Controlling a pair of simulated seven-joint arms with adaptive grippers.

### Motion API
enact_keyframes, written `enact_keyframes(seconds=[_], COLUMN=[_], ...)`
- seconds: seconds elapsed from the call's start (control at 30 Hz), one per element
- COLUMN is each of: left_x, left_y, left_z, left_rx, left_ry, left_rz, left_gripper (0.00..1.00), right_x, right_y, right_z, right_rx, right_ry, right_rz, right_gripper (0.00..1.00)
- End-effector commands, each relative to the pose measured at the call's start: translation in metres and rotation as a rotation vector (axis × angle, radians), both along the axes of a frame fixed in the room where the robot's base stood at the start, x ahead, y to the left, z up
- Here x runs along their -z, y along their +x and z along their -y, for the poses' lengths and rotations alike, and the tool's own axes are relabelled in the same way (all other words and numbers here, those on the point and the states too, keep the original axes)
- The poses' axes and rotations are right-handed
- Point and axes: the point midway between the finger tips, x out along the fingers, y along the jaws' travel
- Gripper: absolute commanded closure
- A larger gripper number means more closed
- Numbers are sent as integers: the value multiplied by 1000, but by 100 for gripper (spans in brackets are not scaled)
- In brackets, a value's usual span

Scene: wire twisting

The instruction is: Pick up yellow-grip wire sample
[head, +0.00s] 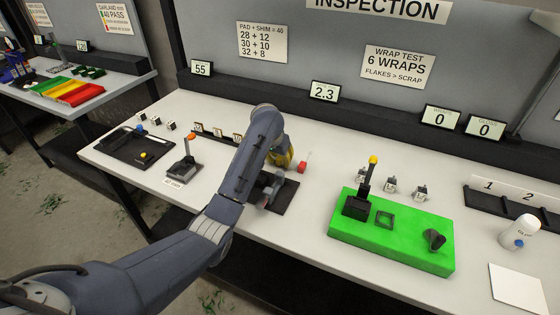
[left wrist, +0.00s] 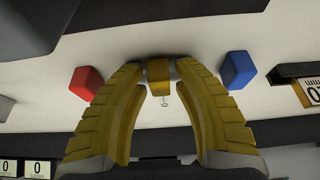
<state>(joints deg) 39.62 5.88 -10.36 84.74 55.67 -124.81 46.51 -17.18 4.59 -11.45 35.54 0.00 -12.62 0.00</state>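The yellow-grip wire sample (left wrist: 158,72) shows in the left wrist view as a small yellow block with a thin pale looped wire end under it. My left gripper (left wrist: 160,66) has its yellow fingers on either side of this block, with narrow gaps seeming to remain. In the head view my left gripper (head: 283,158) points down at the table, and my arm hides the yellow grip. A red grip (left wrist: 86,88) lies to the left of the fingers and a blue grip (left wrist: 237,70) to the right. The red grip also shows in the head view (head: 302,167). My right gripper is not in view.
A dark fixture (head: 286,196) stands just in front of my left gripper. A green block (head: 390,240) with a yellow-topped lever is to the right. A black tray (head: 135,148) and an orange-topped stand (head: 186,166) are to the left.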

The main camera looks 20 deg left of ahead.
Motion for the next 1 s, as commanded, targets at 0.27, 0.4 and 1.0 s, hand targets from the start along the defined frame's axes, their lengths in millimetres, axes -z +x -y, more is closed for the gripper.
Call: enact_keyframes(seconds=[0.27, 0.4, 1.0], left_x=[0, 0, -49], left_y=[0, 0, 1], left_z=[0, 0, 1], left_rx=[0, 0, 1], left_ry=[0, 0, -2], left_rz=[0, 0, 4], left_gripper=[100, 100, 100], right_x=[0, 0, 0], right_y=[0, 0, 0], right_z=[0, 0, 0], right_rx=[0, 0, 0], right_ry=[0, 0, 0], right_rz=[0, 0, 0], right_gripper=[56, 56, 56])
